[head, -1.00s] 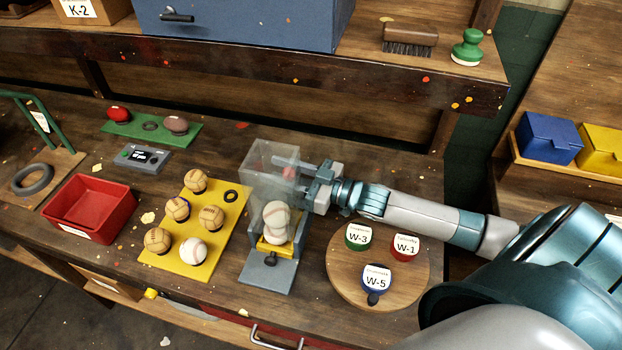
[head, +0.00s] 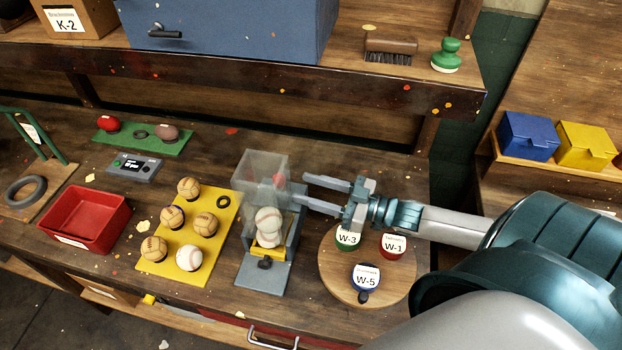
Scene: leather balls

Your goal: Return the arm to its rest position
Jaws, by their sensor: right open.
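My right gripper (head: 322,194) is open and empty, with its two fingers pointing left. Its fingertips are just right of a grey press-like stand (head: 268,276) with a clear cover (head: 260,172). A white ball (head: 268,222) sits in the stand above a yellow piece; whether a second ball is under it is hard to tell. My right arm (head: 455,227) reaches in from the right, above the round wooden board. My left gripper is not in view.
A yellow board (head: 213,255) holds several balls. A red bin (head: 88,215) stands at left. The round board (head: 335,283) carries jars W-3, W-1 and W-5 (head: 365,277) below my wrist. A shelf edge (head: 300,92) runs behind. Blue (head: 528,137) and yellow boxes (head: 586,146) stand at right.

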